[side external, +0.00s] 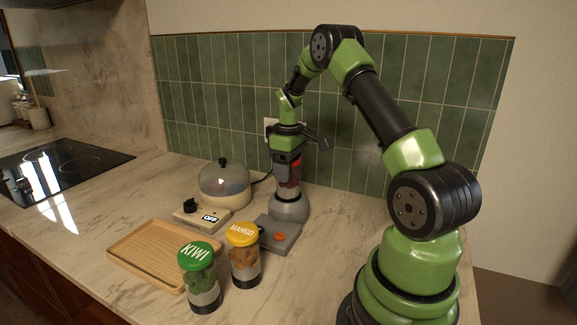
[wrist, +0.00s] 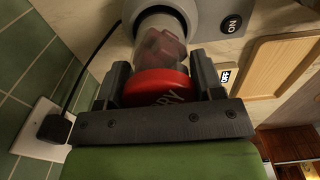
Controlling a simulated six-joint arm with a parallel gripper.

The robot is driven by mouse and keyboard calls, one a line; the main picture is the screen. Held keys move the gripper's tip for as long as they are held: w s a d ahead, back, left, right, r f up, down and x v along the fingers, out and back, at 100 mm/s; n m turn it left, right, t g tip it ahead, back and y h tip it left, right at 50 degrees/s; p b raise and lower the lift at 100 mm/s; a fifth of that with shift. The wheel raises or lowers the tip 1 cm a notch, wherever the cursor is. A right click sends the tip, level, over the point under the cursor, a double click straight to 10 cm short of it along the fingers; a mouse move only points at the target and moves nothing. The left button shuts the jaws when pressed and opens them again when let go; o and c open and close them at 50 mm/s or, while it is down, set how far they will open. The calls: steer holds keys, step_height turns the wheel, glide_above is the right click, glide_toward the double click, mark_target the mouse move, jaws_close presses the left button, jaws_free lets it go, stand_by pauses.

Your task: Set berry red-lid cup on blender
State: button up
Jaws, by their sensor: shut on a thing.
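My gripper (side external: 288,160) points down over the blender (side external: 289,209), a grey rounded base with a flat front part and an orange button. It is shut on the berry red-lid cup (side external: 288,178). In the wrist view, the cup's red lid (wrist: 160,88) with part of the word BERRY sits between my fingers (wrist: 162,76). Dark red fruit shows through the clear body (wrist: 163,48). The cup is upright, its lower end at the top of the blender base (wrist: 207,14). I cannot tell whether it is fully seated.
A green-lid KIWI cup (side external: 200,275) and a yellow-lid MANGO cup (side external: 243,255) stand in front. A wooden tray (side external: 150,262) lies to the left. A domed cooker (side external: 224,185) marked OFF stands left of the blender. The tiled wall (side external: 350,150) is close behind.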

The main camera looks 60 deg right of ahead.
steer(key=o, duration=0.9)
steer(key=shift+c, duration=0.2)
steer(key=shift+r, duration=5.5)
